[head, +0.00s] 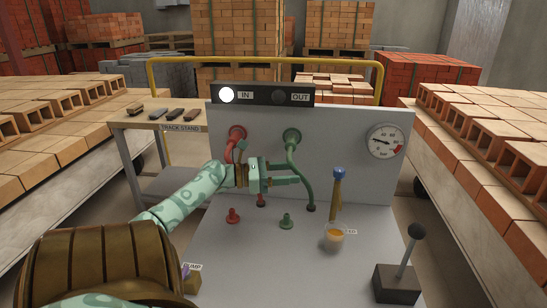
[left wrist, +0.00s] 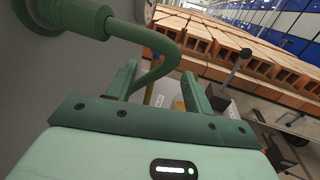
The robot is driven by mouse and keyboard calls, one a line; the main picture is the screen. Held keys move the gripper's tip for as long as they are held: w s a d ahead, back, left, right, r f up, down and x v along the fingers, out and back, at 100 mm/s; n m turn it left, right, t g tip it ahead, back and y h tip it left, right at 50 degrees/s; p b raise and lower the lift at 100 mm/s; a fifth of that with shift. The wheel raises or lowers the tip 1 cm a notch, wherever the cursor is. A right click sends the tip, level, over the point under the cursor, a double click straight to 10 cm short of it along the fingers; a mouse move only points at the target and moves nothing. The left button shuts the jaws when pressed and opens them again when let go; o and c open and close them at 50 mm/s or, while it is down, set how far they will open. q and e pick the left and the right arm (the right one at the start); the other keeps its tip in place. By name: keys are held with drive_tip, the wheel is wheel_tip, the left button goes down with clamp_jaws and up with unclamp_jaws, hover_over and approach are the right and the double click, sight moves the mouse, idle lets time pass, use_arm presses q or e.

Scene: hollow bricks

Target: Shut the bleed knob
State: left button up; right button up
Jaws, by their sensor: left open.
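The blue bleed knob (head: 339,173) sits on a brass stem on the panel, right of the green hose (head: 301,184). Below it stands a clear cup (head: 334,237) of amber liquid, beside a partly hidden label. My left gripper (head: 294,172) is open, its fingers pointing right at the green hose, left of the knob and apart from it. In the left wrist view my left gripper (left wrist: 163,78) has its fingers spread, and the green hose (left wrist: 165,62) curves down between or just past them. Contact cannot be told. My right gripper is not in view.
A red coupling (head: 237,133) and a gauge (head: 385,141) are on the panel. Red and green caps (head: 286,220) stand on the sloping deck. A black-knobbed lever (head: 406,260) is at right front. The lit IN lamp (head: 227,95) is above. Deck space between cup and lever is clear.

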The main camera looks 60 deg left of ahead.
use_arm(q)
drive_tip(key=shift+v, duration=1.5)
